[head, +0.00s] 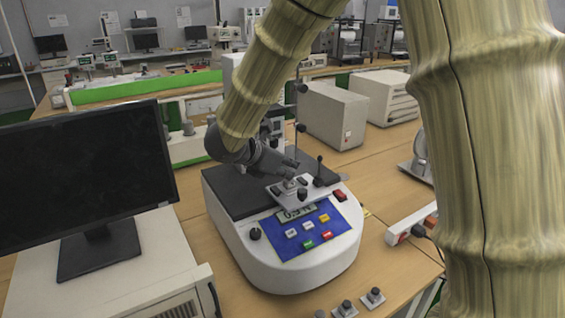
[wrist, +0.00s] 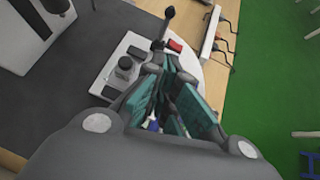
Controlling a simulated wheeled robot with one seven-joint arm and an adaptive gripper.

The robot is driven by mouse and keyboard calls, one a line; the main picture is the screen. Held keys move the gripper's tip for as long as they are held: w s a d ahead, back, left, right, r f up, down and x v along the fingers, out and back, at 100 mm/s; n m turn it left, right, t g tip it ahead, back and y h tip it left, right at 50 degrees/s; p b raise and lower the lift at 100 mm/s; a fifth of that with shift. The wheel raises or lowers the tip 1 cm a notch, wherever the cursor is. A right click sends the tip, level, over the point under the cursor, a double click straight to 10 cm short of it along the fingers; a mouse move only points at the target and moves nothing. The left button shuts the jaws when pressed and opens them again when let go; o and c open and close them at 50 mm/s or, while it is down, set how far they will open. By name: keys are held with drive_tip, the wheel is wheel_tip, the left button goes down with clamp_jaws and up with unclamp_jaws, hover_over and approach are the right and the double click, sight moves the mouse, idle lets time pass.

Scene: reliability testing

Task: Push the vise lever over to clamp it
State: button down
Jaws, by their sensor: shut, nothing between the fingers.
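The vise (head: 299,192) is a small white plate with black knobs on top of a white machine (head: 235,232) with a blue keypad panel. Its lever (head: 320,166) is a thin dark rod with a black ball end, standing roughly upright on the plate's right side. In the wrist view the lever (wrist: 165,28) lies just beyond my fingertips. My gripper (head: 294,165) is shut and empty, low over the machine, left of the lever. In the wrist view my gripper (wrist: 170,66) partly covers the plate (wrist: 118,62). I cannot tell whether the fingers touch the lever.
A black monitor (head: 85,175) stands left of the machine on a white case. A metal post (head: 298,108) rises behind the vise. Beige boxes (head: 333,114) stand farther back. A power strip (head: 408,222) lies to the right on the wooden table.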

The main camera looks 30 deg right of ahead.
sight(319, 168)
drive_tip(key=p+x, duration=0.1)
drive_tip(key=x, duration=0.3)
drive_tip(key=shift+w+d+f, duration=0.15)
drive_tip(key=shift+d+f, duration=0.05)
drive_tip(key=d, duration=0.1)
drive_tip(key=w+d+p, duration=0.1)
drive_tip(key=d, duration=0.1)
drive_tip(key=shift+w+d+r+p, duration=0.15)
drive_tip(key=shift+d+p, duration=0.15)
drive_tip(key=shift+d, duration=0.35)
